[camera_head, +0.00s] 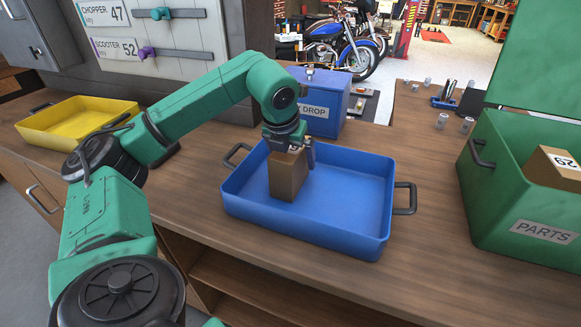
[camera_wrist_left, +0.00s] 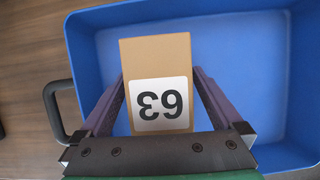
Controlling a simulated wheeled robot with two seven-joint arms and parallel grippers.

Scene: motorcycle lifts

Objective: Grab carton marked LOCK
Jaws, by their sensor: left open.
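A brown carton (camera_head: 287,177) stands upright in the blue tray (camera_head: 335,238), toward its left side. In the left wrist view the carton (camera_wrist_left: 155,52) has a white label with an upside-down number that looks like 63. No LOCK marking shows on any carton face I see. My left gripper (camera_head: 290,140) is over the carton's top, pointing down. In the left wrist view its open fingers (camera_wrist_left: 158,85) lie on either side of the carton, with small gaps. My right gripper is not in view.
A green PARTS bin (camera_head: 505,232) at right holds another carton (camera_head: 556,166) with a numbered label. A blue DROP box (camera_head: 335,108) stands behind the tray. A yellow tray (camera_head: 75,122) is at left. The wooden counter (camera_head: 425,255) between blue tray and bin is clear.

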